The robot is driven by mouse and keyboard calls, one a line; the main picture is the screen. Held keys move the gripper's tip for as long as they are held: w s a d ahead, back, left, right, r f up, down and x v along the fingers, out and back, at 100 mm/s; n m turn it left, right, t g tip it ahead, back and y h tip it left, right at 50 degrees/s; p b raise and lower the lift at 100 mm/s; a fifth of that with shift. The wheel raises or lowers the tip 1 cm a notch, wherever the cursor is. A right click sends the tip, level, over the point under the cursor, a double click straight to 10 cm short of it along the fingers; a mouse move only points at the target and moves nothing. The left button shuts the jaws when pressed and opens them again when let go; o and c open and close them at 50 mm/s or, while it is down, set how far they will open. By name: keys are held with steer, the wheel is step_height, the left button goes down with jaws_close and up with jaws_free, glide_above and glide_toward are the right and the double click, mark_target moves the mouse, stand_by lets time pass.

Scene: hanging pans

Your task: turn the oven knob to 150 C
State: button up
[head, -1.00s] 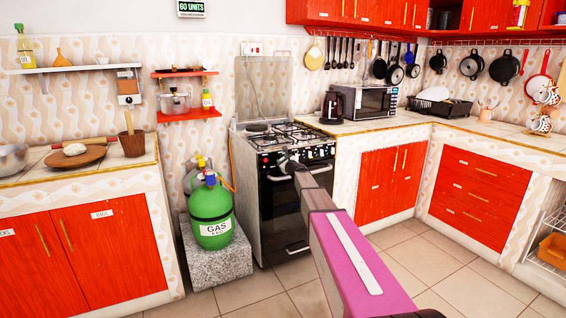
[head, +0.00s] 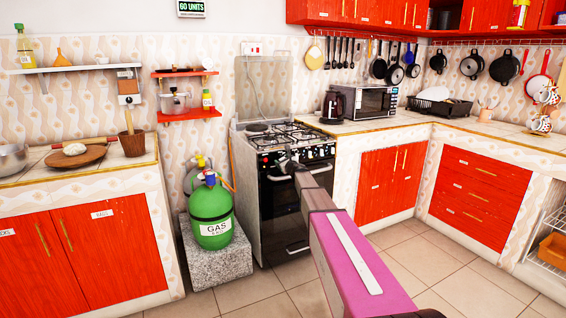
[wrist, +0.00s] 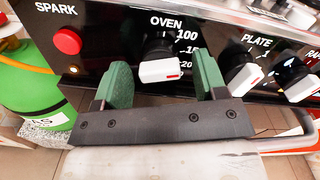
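The oven knob (wrist: 160,70) is a white bar handle with a red mark on a black base, under the label OVEN in the wrist view. Dial numbers beside it include 100 and a partly hidden one starting with 15. My gripper (wrist: 165,63) is open, with one green finger on each side of the knob. Gaps show between the fingers and the white handle, so I see no grip on it. In the head view my gripper (head: 291,163) is at the front panel of the black oven (head: 280,205), and my arm hides part of the oven.
A red SPARK button (wrist: 67,41) sits left of the knob, and the PLATE knob (wrist: 244,75) to its right. A green gas cylinder (head: 211,215) stands left of the oven. A bar handle (wrist: 290,140) runs below the panel. The tiled floor in front is clear.

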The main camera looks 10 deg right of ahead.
steer(key=v, duration=1)
steer(key=shift+s, duration=0.35)
steer(key=shift+d, duration=0.1)
steer(key=s+a+f+n+g+y, duration=0.1)
steer(key=s+a+f+n+g, duration=0.2)
steer(key=s+f+n, duration=0.4)
steer(key=s+a+f+n+g, duration=0.2)
steer(key=s+a+n+g, duration=0.25)
steer(key=s, duration=0.45)
steer(key=s+a+f+n+g+y, duration=0.1)
steer(key=s+a+f+n+g, duration=0.2)
steer(key=s+f+n, duration=0.35)
steer(key=s+d+f+n+g+h, duration=0.2)
steer(key=s+n, duration=0.1)
steer(key=s, duration=0.5)
steer(key=s+d+f+n+g+h, duration=0.2)
steer(key=s+n+h, duration=0.1)
steer(key=s, duration=0.5)
steer(key=s+d+f+n+g+h, duration=0.1)
steer(key=s+d+n+g+h, duration=0.1)
steer(key=s, duration=0.6)
steer(key=shift+d+f+n+g+h, duration=0.35)
steer(key=shift+d+n, duration=0.2)
steer(key=shift+n, duration=0.65)
